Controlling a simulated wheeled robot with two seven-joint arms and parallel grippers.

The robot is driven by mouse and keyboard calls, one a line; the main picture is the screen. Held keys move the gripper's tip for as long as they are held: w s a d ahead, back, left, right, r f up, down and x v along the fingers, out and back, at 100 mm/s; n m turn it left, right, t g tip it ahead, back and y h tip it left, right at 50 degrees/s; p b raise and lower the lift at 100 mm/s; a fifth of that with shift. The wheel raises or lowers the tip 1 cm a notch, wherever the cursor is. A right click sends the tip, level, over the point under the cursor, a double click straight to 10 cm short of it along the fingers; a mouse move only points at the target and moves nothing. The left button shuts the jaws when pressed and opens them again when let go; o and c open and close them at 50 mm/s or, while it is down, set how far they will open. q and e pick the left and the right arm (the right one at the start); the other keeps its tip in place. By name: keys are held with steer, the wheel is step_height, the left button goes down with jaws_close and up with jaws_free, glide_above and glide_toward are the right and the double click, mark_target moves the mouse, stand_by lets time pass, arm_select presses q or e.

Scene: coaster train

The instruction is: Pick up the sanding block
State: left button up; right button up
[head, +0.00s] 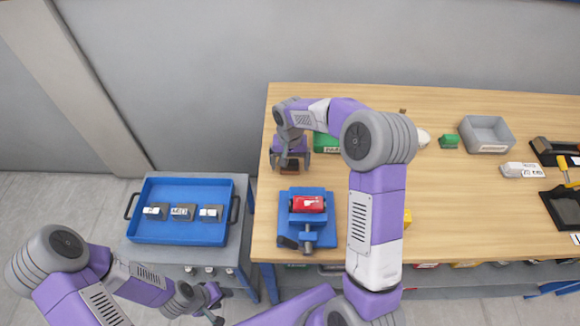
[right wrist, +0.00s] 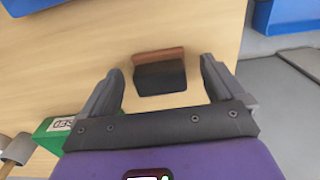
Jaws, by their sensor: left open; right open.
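The sanding block (head: 289,169), dark with a brown edge, lies on the wooden table near its left edge. In the right wrist view the block (right wrist: 160,76) shows a black body and a brown strip along its far side. My right gripper (head: 291,162) is over it, pointing down. In the right wrist view its open fingers (right wrist: 160,72) stand on either side of the block, with visible gaps on both sides. My left gripper (head: 214,303) is open and empty, low in front of the small grey cabinet, away from the block.
A green box (head: 326,143) stands right of the block. A blue vise (head: 284,228) holding a red piece (head: 308,204) is in front of it. A blue tray (head: 165,235) with three labelled blocks sits on the cabinet. A grey bin (head: 487,121) is farther right.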

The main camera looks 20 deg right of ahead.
mark_target(290, 163)
steer(key=shift+f, duration=0.55)
steer(key=c, duration=1.2)
steer(key=shift+o, duration=0.2)
steer(key=shift+r, duration=0.1)
step_height(290, 163, up, 10)
steer(key=shift+f+p, duration=0.1)
steer(key=shift+p, duration=0.9)
steer(key=o, duration=0.4)
steer(key=shift+c, duration=1.3)
